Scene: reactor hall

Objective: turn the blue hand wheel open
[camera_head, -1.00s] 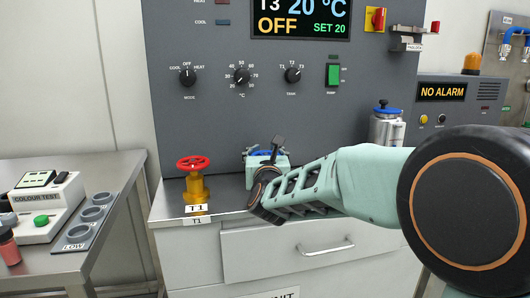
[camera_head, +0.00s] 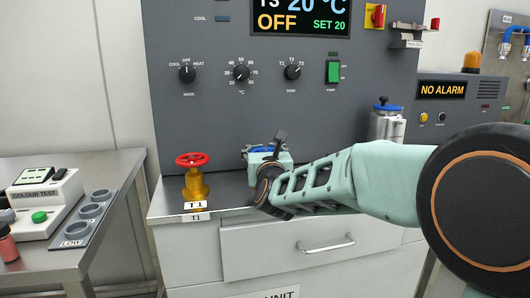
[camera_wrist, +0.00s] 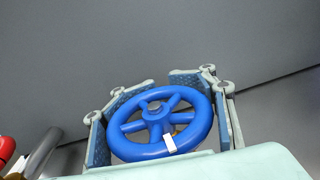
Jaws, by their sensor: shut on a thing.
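The blue hand wheel (camera_wrist: 160,124) fills the middle of the wrist view. My gripper (camera_head: 266,155) is at the wheel on the grey unit's ledge. In the wrist view its blue-padded fingers (camera_wrist: 160,108) stand on either side of the rim, shut on it. The valve body under the wheel is mostly hidden.
A red hand wheel (camera_head: 193,159) on a yellow valve labelled T1 stands left of my gripper. A metal canister (camera_head: 386,126) stands to the right. The control panel (camera_head: 215,115) rises close behind. A steel table (camera_head: 115,165) with test gear is at the far left.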

